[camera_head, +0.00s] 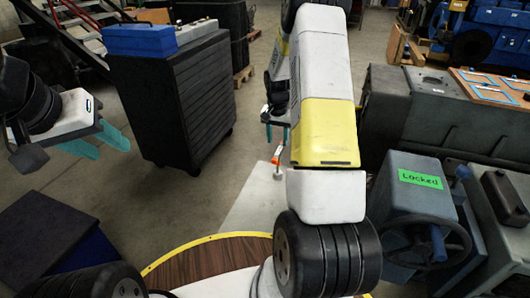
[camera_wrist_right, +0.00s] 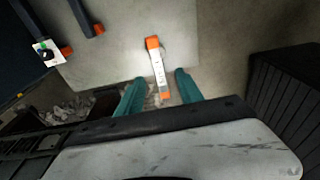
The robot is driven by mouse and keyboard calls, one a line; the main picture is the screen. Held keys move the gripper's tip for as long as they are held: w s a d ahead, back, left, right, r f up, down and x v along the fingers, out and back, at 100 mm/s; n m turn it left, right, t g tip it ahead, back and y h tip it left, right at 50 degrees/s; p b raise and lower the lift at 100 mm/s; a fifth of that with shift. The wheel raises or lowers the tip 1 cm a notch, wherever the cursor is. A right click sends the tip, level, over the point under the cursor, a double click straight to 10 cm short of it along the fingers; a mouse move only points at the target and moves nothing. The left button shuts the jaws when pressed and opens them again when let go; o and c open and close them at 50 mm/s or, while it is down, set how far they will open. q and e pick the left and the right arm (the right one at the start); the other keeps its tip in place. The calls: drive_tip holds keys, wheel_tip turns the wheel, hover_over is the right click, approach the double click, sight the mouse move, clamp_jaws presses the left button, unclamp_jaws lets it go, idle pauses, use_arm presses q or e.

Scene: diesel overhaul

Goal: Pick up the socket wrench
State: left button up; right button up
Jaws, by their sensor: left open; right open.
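A pale bar with orange ends (camera_wrist_right: 158,68) shows below my right gripper (camera_wrist_right: 160,76) in the right wrist view. It lies lengthwise between the two teal fingers, which are apart and not closed on it. In the head view an orange and white piece (camera_head: 277,160) shows just below my right gripper (camera_head: 277,133). I cannot tell for sure whether this is the socket wrench. My left gripper (camera_head: 100,144) is open and empty at the left of the head view, away from it.
A dark tool with an orange end (camera_wrist_right: 87,17) and a white piece with an orange end (camera_wrist_right: 47,51) lie nearby. A pale surface (camera_head: 252,205) is below. A dark cabinet (camera_head: 170,95) stands left, and a grey machine with a "Locked" label (camera_head: 420,179) right.

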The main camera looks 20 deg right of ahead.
sight(279, 151)
drive_tip(key=f, duration=0.3)
drive_tip(key=w+f, duration=0.1)
drive_tip(key=f, duration=0.2)
drive_tip(key=d+f, duration=0.1)
drive_tip(key=f, duration=0.2)
drive_tip(key=shift+w+d, duration=0.1)
drive_tip(key=shift+w, duration=0.05)
drive_tip(key=shift+c, duration=0.4)
clamp_jaws()
idle(0.8)
